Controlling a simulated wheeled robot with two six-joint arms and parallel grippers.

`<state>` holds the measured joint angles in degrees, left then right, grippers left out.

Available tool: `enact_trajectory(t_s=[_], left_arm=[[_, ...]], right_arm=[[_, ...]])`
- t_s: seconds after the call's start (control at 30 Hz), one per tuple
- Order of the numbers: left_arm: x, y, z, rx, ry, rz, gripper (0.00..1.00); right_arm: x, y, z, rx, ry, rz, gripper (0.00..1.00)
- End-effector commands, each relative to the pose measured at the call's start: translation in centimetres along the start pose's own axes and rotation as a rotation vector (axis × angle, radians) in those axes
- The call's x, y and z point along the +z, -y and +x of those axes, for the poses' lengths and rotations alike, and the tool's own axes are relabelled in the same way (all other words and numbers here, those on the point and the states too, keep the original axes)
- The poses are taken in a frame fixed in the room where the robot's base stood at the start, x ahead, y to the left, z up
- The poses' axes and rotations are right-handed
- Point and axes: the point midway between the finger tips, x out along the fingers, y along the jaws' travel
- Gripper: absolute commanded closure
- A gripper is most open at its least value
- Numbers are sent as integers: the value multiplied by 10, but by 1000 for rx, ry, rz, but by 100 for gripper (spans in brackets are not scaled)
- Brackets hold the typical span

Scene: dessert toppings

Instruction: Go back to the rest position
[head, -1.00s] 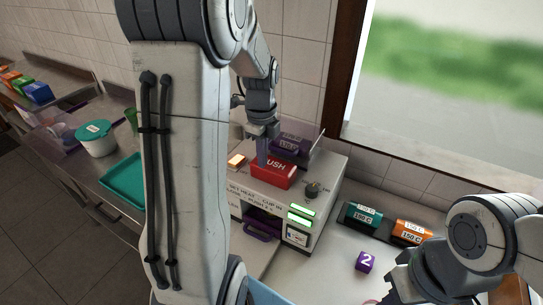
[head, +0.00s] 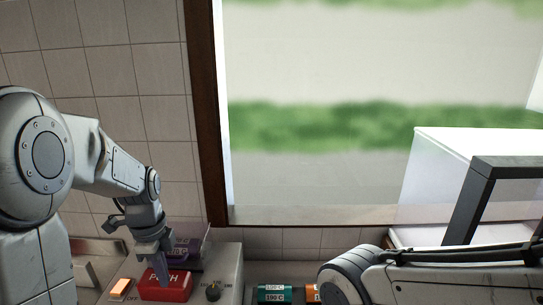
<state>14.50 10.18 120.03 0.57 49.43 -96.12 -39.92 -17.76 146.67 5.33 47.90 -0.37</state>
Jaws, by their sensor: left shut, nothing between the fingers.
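My left gripper (head: 163,257) is shut and empty. It points down over the red push block (head: 167,285) on top of the machine (head: 226,268) at the lower left. The fingertips are at the block's upper side; I cannot tell whether they touch it. My right arm comes in at the lower right, and its gripper is below the picture's edge.
A teal labelled block (head: 274,293) and an orange one (head: 313,293) lie right of the machine. A window sill (head: 300,215) runs behind.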

Motion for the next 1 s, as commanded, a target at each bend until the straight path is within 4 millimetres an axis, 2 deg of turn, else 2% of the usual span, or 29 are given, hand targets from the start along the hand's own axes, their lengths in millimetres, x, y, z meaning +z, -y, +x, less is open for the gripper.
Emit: enact_trajectory(t_s=[0.03, 0.17, 0.2, 0.3, 0.4, 0.5, 0.63, 0.77, 1.0], left_arm=[[-28, -10, 14, -5, -5, -31, 100], [-94, -48, 34, -10, -24, -194, 100], [-112, -62, 40, -10, -30, -248, 100], [-148, -103, 57, -1, -47, -383, 100], [-172, -145, 74, 11, -60, -512, 100], [-184, -180, 89, 28, -67, -623, 100], [-190, -210, 100, 43, -70, -724, 100], [-189, -221, 104, 51, -70, -773, 100], [-188, -222, 103, 52, -69, -784, 100]], right_arm=[[1, -1, 18, 0, 0, 1, 100], [3, -3, 47, 0, 1, 2, 100], [3, -4, 55, 0, 1, 3, 100], [4, -5, 74, 0, 1, 4, 100], [5, -7, 92, 0, 1, 6, 100], [6, -8, 105, 0, 0, 7, 100], [6, -8, 115, 0, 0, 7, 100], [6, -8, 117, 0, 0, 8, 100], [6, -8, 116, 0, 0, 7, 100]])
